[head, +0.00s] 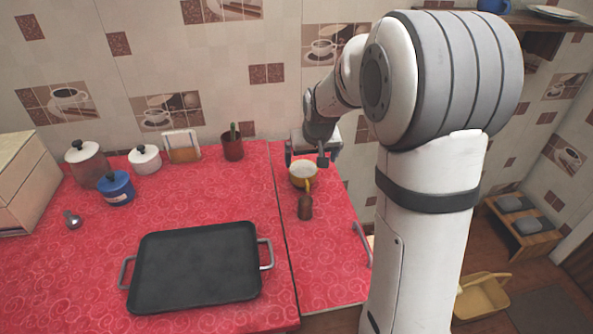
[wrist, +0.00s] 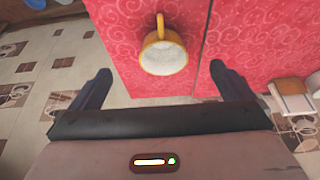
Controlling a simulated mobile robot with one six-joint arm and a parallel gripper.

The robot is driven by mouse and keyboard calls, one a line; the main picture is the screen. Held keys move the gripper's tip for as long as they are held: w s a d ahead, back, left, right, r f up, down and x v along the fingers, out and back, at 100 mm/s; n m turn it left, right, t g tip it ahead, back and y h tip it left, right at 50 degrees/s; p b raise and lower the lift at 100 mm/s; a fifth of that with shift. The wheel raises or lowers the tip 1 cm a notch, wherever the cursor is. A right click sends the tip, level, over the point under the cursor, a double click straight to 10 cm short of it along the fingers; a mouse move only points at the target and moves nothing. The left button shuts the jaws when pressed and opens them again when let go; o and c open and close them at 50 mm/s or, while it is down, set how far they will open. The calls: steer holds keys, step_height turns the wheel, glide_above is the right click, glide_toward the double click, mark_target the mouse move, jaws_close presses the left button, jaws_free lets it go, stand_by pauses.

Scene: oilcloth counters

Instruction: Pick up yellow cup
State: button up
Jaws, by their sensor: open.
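The yellow cup (head: 302,178) stands upright on the red counter in the head view, near the back of the narrow right-hand section. It is white inside. In the wrist view the cup (wrist: 163,58) lies ahead of and between my fingers, with its handle pointing to the top of the picture. My gripper (wrist: 162,82) is open and empty, its two dark fingers spread wide. In the head view my gripper (head: 306,158) is just behind the cup, by the wall. I cannot tell its exact height above the counter.
A small brown bottle-like object (head: 305,206) stands just in front of the cup. A black tray with handles (head: 197,268) lies on the counter to the left.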

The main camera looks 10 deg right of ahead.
mark_target(303, 170)
steer(key=w+f, duration=0.4)
steer(key=shift+d+b, duration=0.1)
steer(key=shift+b, duration=0.3)
steer(key=x, duration=0.5)
steer(key=w+x, duration=0.1)
steer(key=x, duration=0.2)
steer(key=shift+s+a+r, duration=0.1)
steer(key=shift+a+r, duration=0.15)
steer(key=shift+a, duration=0.05)
steer(key=c, duration=1.1)
